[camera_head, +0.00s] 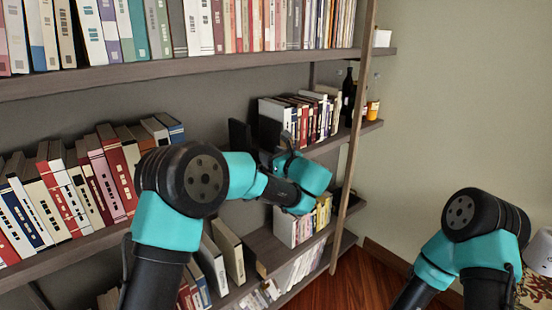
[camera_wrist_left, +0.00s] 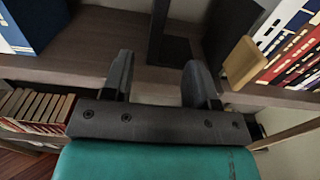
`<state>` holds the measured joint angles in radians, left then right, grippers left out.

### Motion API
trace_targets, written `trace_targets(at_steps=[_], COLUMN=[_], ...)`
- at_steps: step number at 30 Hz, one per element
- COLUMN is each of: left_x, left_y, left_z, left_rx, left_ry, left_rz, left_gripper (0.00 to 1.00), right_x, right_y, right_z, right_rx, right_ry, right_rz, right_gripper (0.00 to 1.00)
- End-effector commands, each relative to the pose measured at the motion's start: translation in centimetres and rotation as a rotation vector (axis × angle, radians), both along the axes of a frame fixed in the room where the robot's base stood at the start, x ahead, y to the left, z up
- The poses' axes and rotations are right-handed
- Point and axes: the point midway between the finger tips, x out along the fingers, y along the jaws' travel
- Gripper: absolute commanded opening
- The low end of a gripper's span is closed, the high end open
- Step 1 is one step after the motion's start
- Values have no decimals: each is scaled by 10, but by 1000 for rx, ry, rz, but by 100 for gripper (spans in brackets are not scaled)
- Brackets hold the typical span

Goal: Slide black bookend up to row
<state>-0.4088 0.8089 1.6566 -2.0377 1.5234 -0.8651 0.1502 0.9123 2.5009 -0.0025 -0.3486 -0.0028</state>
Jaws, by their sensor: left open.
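The black bookend (camera_head: 239,136) stands upright on the middle shelf, left of the right-hand row of books (camera_head: 305,115), with a gap between. In the left wrist view the bookend (camera_wrist_left: 158,32) is beyond my fingers, with a flat dark foot on the shelf. A second dark upright panel (camera_head: 268,132) stands at the row's left end; it also shows in the wrist view (camera_wrist_left: 226,30). My left gripper (camera_wrist_left: 158,72) is open and empty at the shelf's front edge, apart from the bookend. In the head view my left arm hides the gripper's lower part. My right gripper is out of view.
A leaning row of books (camera_head: 75,190) with a blue book (camera_wrist_left: 35,22) stands left on the shelf. Dark and amber bottles (camera_head: 372,110) stand at the right end. A wooden post (camera_head: 355,135) rises in front.

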Motion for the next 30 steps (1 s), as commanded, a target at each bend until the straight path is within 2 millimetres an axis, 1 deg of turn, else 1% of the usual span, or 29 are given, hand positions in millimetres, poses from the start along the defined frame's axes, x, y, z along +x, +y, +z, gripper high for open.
trace_targets(at_steps=[1, 21, 27, 30], left_x=[5, 78, 97, 102], left_y=[7, 80, 98, 104], left_z=[-1, 0, -1, 0], left_rx=[0, 0, -1, -1], left_ry=[0, 0, 1, 1], left_rz=[3, 3, 2, 1], left_gripper=[53, 53, 53, 53], right_x=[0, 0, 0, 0], right_y=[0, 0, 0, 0], right_z=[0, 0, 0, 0], right_rx=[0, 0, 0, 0], right_ry=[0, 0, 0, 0], right_rz=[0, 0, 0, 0], right_gripper=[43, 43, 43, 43])
